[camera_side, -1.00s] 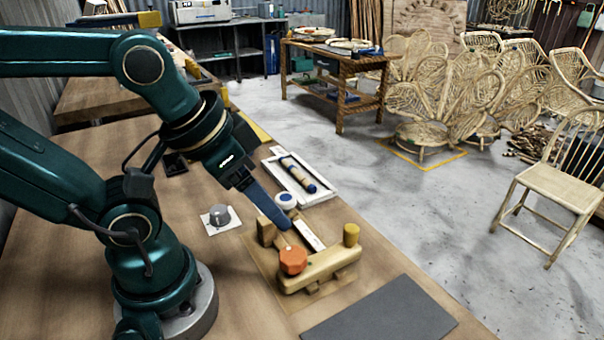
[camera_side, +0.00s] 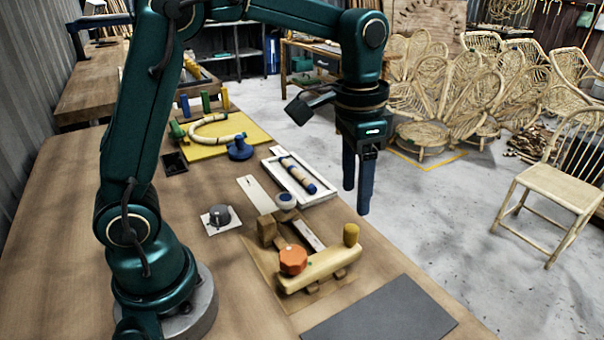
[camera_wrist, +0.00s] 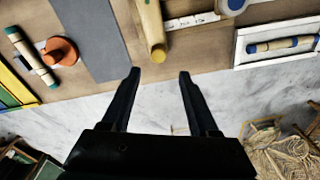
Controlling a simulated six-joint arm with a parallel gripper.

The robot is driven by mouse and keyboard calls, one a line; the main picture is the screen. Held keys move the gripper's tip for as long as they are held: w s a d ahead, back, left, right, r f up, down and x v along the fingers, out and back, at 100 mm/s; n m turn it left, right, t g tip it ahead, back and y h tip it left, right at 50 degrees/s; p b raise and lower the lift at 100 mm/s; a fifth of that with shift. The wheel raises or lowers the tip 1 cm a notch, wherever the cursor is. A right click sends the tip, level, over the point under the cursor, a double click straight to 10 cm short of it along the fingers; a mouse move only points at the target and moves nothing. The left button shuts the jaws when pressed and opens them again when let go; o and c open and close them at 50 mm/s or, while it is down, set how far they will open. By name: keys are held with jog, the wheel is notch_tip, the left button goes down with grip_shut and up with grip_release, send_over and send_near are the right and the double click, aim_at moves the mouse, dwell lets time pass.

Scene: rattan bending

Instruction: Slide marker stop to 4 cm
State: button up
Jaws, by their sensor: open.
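A wooden fixture on the table holds a pale bar (camera_side: 325,268) with an orange knob (camera_side: 292,260) at its left and a yellow peg (camera_side: 351,234) at its right. Behind the bar lie a white printed scale strip (camera_side: 307,235) and a small brown block (camera_side: 267,230). I cannot tell for sure which piece is the marker stop, nor read its setting. The scale (camera_wrist: 192,20) also shows in the wrist view, its print too small to read. My gripper (camera_side: 356,200) is open and empty, fingers pointing down, apart from the fixture, raised to its upper right.
A white tray (camera_side: 328,188) with a blue-ended roll, a white-and-blue disc (camera_side: 286,201) and a grey dial (camera_side: 219,215) stand near the fixture. A dark grey mat (camera_side: 385,315) lies in front. A yellow board (camera_side: 195,147) holds a bent rattan piece. Floor shows beyond the table edge.

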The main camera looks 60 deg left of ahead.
aim_at(352, 228)
notch_tip(352, 228, down, 2)
jog(key=shift+d+f+g, duration=0.1)
jog(key=shift+f+g, duration=0.05)
jog(key=shift+g, duration=0.25)
jog(key=shift+f, duration=2.6)
grip_shut()
